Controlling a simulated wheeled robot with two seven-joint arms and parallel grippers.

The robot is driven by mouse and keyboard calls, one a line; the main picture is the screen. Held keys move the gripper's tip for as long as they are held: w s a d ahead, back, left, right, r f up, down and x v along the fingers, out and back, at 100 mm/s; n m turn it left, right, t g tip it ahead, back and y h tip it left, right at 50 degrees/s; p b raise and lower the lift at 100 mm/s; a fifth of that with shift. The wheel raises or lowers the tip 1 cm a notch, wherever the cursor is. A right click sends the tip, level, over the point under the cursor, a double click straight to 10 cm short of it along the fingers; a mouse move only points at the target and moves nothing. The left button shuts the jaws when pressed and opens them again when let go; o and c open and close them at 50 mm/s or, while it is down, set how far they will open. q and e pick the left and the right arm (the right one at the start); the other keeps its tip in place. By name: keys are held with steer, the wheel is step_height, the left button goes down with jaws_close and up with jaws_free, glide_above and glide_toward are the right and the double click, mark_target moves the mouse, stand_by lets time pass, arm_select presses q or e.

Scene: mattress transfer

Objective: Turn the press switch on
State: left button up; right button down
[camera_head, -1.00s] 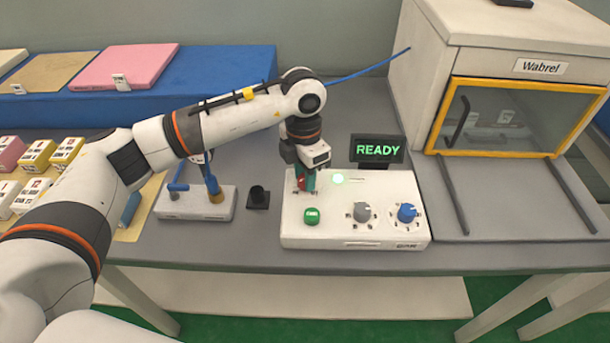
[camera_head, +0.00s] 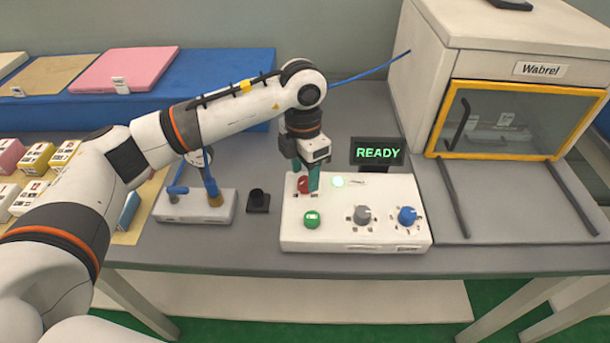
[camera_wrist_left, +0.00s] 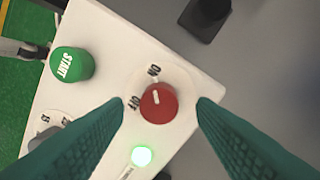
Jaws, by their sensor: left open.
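The control box (camera_head: 290,240) stands on the grey table. Its red round knob (camera_head: 303,184) is at the upper left of the top and partly hidden behind my fingers. In the left wrist view the red knob (camera_wrist_left: 158,104) has a white mark, which points roughly at the upper of two small labels; I cannot read these labels surely. My left gripper (camera_head: 309,183) is pointed down over the knob. Its teal fingers are open, one on each side of the knob with gaps. My right gripper is not in view.
The box also carries a green START button (camera_head: 312,219), a grey knob (camera_head: 362,214), a blue knob (camera_head: 407,214) and a lit green lamp (camera_head: 338,181). A READY display (camera_head: 377,151) stands behind it. A blue-handled device (camera_head: 196,207) is left, the Wabrel cabinet (camera_head: 450,60) right.

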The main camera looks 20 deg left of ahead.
mark_target(303, 179)
arm_select(q)
step_height(303, 179, up, 10)
steer(key=b, duration=0.1)
steer(key=shift+a, duration=0.15)
stand_by(0.5)
